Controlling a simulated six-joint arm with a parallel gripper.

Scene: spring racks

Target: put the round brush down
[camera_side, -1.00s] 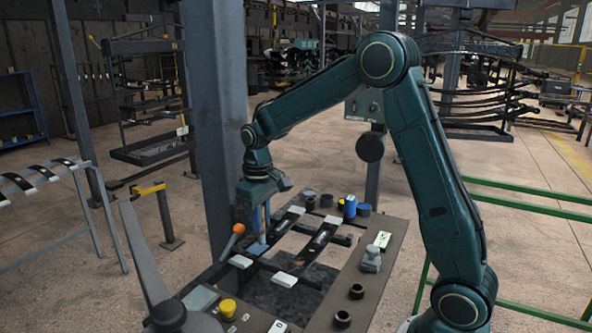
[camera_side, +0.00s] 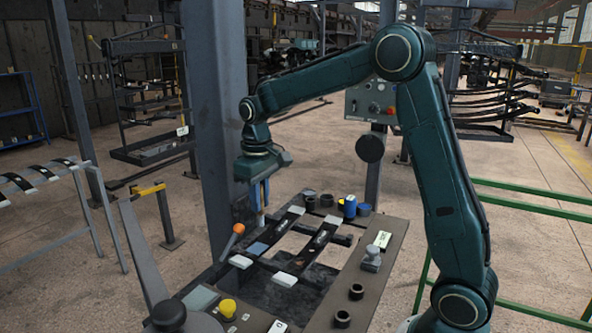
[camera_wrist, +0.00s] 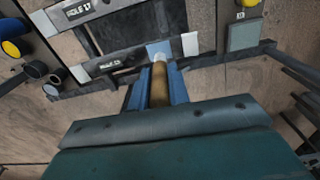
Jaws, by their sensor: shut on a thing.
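My gripper (camera_side: 260,196) hangs above the left side of the bench with its blue fingers pointing down. It is shut on the round brush, which has a tan handle (camera_wrist: 159,86) between the fingers in the wrist view. The brush's pale tip shows beyond the fingers (camera_wrist: 160,58), and below them in the side view (camera_side: 261,220). The brush is about upright. A light blue square (camera_side: 257,248) lies bare on the bench below the tip, with a visible gap; it also shows past the tip in the wrist view (camera_wrist: 158,47).
An orange-knobbed lever (camera_side: 237,229) stands close left of the square. White blocks (camera_side: 241,262) and dark labelled bars (camera_side: 320,238) lie beside it. A blue cylinder (camera_side: 350,206) and black cups stand at the back. A yellow button (camera_side: 227,308) is at the front.

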